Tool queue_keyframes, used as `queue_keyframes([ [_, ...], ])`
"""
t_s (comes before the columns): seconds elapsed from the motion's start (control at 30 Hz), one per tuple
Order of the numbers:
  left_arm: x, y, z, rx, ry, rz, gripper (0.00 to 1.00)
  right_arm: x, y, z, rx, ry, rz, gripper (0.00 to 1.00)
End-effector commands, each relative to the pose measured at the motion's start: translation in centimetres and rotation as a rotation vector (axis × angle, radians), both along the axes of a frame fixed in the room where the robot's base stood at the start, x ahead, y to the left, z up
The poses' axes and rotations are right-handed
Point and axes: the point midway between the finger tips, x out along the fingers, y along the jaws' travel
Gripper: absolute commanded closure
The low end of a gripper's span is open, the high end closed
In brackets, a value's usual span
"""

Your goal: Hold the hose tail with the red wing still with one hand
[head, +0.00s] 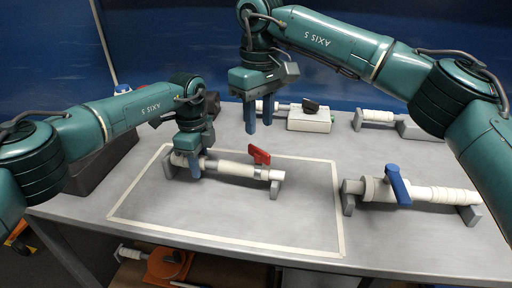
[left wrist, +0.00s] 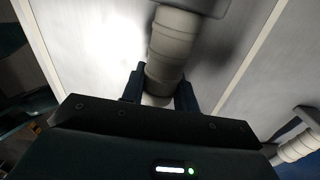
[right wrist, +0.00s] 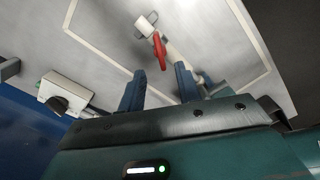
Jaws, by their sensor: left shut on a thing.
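The white hose tail with the red wing (head: 237,169) lies across two grey supports inside the taped rectangle. Its red wing (head: 260,155) stands up near the right end and also shows in the right wrist view (right wrist: 159,50). My left gripper (head: 196,170) points down and is shut on the ribbed left part of the hose tail. The left wrist view shows this ribbed part (left wrist: 172,45) running between the two fingers. My right gripper (head: 259,125) is open and empty, above and behind the hose tail. Its fingers (right wrist: 160,90) also show apart in the right wrist view.
A second white pipe with a blue lever (head: 398,185) lies on supports at the right. A pale box with a dark knob (head: 310,118) and another white fitting (head: 377,116) stand at the back. The taped area's front is clear. A blue wall (head: 185,40) closes the back.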

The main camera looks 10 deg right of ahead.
Motion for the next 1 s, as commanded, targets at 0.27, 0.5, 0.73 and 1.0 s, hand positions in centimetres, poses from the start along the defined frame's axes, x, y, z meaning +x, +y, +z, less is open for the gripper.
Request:
queue_keyframes([
  [0.27,0.0,0.0,0.0,-0.001,-0.001,0.000,1.00,0.0,0.1,4.3,0.001,-0.001,0.001,0.66],
  [0.5,0.0,0.0,0.0,-0.001,-0.001,0.000,1.00,0.0,0.0,5.0,-0.001,0.001,0.001,0.66],
  [0.73,0.0,0.0,0.0,0.000,-0.001,0.000,1.00,0.0,0.1,4.9,-0.001,0.001,0.002,0.69],
  [1.0,0.0,0.0,0.0,0.000,-0.001,0.000,1.00,0.0,0.0,4.7,-0.001,0.001,0.001,0.69],
])
